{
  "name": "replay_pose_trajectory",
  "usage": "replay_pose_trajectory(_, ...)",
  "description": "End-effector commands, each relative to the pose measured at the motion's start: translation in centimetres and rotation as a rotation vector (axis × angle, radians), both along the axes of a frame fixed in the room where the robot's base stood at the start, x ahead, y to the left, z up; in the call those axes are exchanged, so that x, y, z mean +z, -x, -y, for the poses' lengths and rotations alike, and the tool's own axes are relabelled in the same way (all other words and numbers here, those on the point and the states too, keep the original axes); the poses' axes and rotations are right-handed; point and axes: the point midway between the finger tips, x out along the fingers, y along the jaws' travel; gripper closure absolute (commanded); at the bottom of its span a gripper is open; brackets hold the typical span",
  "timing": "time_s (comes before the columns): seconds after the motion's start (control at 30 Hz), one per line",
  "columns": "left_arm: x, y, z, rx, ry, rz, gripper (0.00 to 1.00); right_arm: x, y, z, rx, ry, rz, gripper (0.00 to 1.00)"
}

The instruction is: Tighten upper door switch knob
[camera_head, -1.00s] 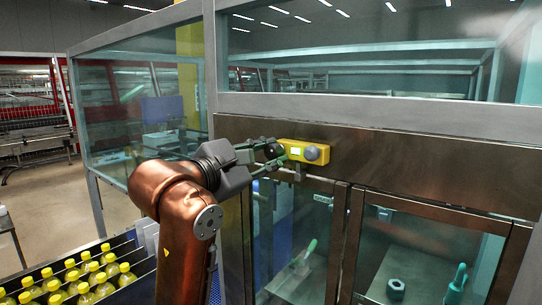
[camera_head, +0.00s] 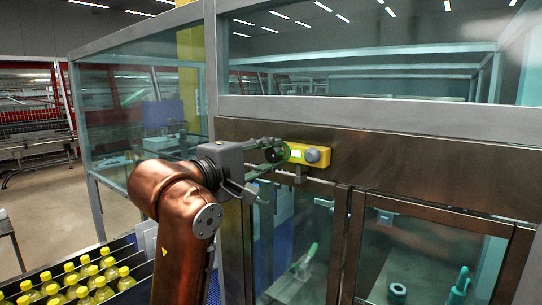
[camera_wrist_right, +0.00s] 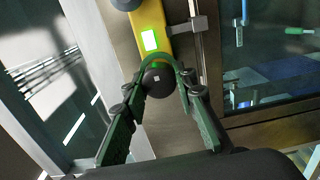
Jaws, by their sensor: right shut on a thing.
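A yellow switch box (camera_head: 321,147) is fixed on the dark metal beam above the glass doors. It bears a lit green window (camera_head: 296,154), a blue-grey knob (camera_head: 312,155) at its right and a dark round knob (camera_head: 271,155) at its left end. In the right wrist view, the dark knob (camera_wrist_right: 158,82) sits between the green fingers of my right gripper (camera_wrist_right: 162,88), at the lower end of the yellow box (camera_wrist_right: 181,46). My right gripper (camera_head: 276,153) is shut on this dark knob, coming from the left. My left gripper is not in view.
A door handle bracket (camera_head: 301,174) sits just under the box. Glass doors below show a nut (camera_head: 397,292) and green-handled tools behind them. A crate of yellow-capped bottles (camera_head: 100,285) stands at lower left.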

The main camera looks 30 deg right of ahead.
Motion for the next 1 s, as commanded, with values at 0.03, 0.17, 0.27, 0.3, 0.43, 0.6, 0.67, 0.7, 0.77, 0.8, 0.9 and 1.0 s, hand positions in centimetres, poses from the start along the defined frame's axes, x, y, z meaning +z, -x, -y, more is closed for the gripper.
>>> replay_pose_trajectory(0.03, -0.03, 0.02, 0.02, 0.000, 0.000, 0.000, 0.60, -0.15, -0.02, -0.04, 0.001, -0.008, 0.008, 0.98)
replay_pose_trajectory(0.17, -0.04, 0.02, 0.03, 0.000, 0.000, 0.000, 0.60, -0.16, -0.03, -0.05, 0.000, -0.015, 0.025, 0.98)
replay_pose_trajectory(0.27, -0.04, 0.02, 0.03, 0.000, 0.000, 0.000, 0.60, -0.17, -0.03, -0.05, 0.000, -0.017, 0.030, 0.98)
replay_pose_trajectory(0.3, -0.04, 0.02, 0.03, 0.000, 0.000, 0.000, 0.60, -0.18, -0.03, -0.04, 0.000, -0.018, 0.030, 0.98)
replay_pose_trajectory(0.43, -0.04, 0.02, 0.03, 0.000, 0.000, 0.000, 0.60, -0.20, -0.03, -0.04, 0.000, -0.018, 0.030, 0.98)
replay_pose_trajectory(0.6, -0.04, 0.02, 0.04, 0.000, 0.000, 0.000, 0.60, -0.21, -0.03, -0.04, 0.000, -0.018, 0.030, 0.73)
replay_pose_trajectory(0.67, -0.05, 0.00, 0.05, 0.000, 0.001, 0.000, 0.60, -0.20, -0.04, -0.03, 0.000, -0.018, 0.030, 0.69)
replay_pose_trajectory(0.7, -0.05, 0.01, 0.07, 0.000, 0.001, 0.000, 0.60, -0.18, -0.04, -0.03, 0.000, -0.018, 0.030, 0.66)
replay_pose_trajectory(0.77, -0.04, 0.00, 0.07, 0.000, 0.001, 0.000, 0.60, -0.16, -0.03, -0.02, 0.000, -0.017, 0.030, 0.62)
replay_pose_trajectory(0.8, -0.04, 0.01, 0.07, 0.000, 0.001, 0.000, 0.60, -0.14, -0.03, -0.02, 0.000, -0.016, 0.030, 0.59)
replay_pose_trajectory(0.9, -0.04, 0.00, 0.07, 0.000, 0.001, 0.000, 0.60, -0.11, -0.03, -0.01, 0.000, -0.016, 0.030, 0.56)
replay_pose_trajectory(1.0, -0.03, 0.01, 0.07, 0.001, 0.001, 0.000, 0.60, -0.08, -0.02, -0.01, 0.000, -0.015, 0.031, 0.56)
